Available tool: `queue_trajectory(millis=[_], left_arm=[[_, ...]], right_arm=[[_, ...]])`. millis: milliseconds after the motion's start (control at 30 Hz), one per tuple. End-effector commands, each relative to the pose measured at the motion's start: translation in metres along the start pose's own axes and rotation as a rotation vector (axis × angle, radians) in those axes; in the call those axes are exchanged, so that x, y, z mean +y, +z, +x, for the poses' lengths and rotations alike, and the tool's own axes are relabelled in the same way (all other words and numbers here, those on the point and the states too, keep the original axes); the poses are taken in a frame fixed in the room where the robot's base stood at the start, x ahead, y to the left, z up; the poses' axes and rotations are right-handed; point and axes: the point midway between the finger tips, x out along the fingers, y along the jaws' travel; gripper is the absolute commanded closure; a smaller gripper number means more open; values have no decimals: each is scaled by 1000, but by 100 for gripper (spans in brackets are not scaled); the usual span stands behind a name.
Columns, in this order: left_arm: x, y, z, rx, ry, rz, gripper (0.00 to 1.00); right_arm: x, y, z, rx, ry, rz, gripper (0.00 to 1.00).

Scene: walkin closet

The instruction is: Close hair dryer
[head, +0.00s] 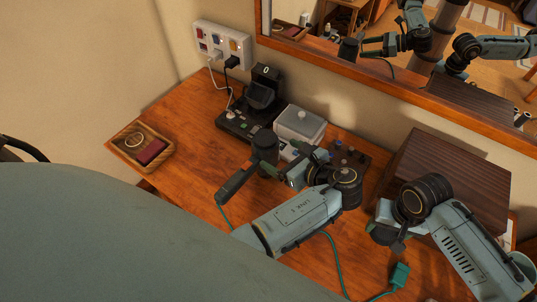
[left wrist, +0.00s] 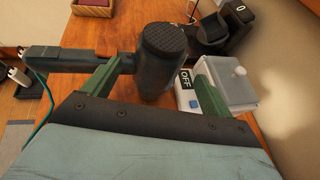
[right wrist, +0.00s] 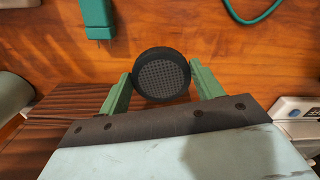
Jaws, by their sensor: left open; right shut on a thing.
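The dark hair dryer (head: 263,152) is held up by nothing I can make out, above or on the table. Its barrel with a ribbed end shows in the left wrist view (left wrist: 163,42), and its handle (head: 236,184) points down-left. My left gripper (head: 288,164) is open, with its green fingers either side of the barrel. My right gripper (head: 386,236) is shut on a round dark cap with a mesh face (right wrist: 162,74), to the right of the dryer. In the head view the cap is mostly hidden by the gripper.
A teal plug (head: 400,275) and cord lie near the right gripper. Behind the left gripper stand a lidded grey box (head: 299,124) and a black stand (head: 262,93). A dark wooden box (head: 450,175) is at right, a wooden tray (head: 168,157) at left. A mirror hangs behind.

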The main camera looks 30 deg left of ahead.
Motion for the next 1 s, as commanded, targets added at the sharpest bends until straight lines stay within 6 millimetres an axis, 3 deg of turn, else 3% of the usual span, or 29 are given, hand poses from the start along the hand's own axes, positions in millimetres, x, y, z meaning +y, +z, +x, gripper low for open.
queue_trajectory(millis=[200, 400, 833, 1000], left_arm=[[0, -40, 17, 0, 1, 5, 15], [0, -66, 27, 1, 1, 2, 15], [0, -70, 30, 1, 1, 1, 15], [1, -70, 53, -2, 2, 1, 15]], right_arm=[[0, 0, 16, 0, 0, 0, 59], [0, 0, 26, 0, 0, 0, 59], [0, 0, 27, 0, 0, 0, 59], [0, 0, 29, 0, 0, 0, 59]])
